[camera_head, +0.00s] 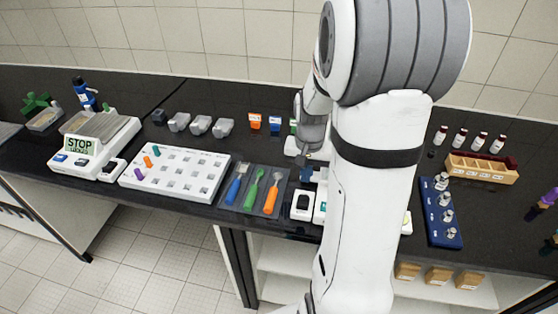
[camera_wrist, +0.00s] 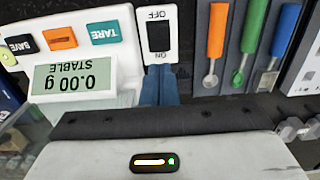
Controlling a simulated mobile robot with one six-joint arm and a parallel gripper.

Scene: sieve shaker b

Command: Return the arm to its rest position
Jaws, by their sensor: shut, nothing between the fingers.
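My gripper (camera_wrist: 159,82) shows in the wrist view as two blue fingers, shut with nothing between them. Its fingertips are close to the lower end of a white ON/OFF switch box (camera_wrist: 157,14); I cannot tell whether they touch it. In the head view my gripper (camera_head: 306,173) is low over the bench, just above the switch box (camera_head: 302,205) and partly hidden by my arm. My arm reaches down across the right of centre in that view. The balance beside the switch box has a display (camera_wrist: 74,82) reading 0.00 g STABLE, upside down in the wrist view.
Blue, green and orange spatulas (camera_head: 254,190) lie on a grey mat. Left are a white rack (camera_head: 178,187) and a device with a STOP display (camera_head: 80,144). Right are a blue weight holder (camera_head: 433,212), wooden box (camera_head: 482,176) and several vials (camera_head: 479,142). My arm hides part of the bench.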

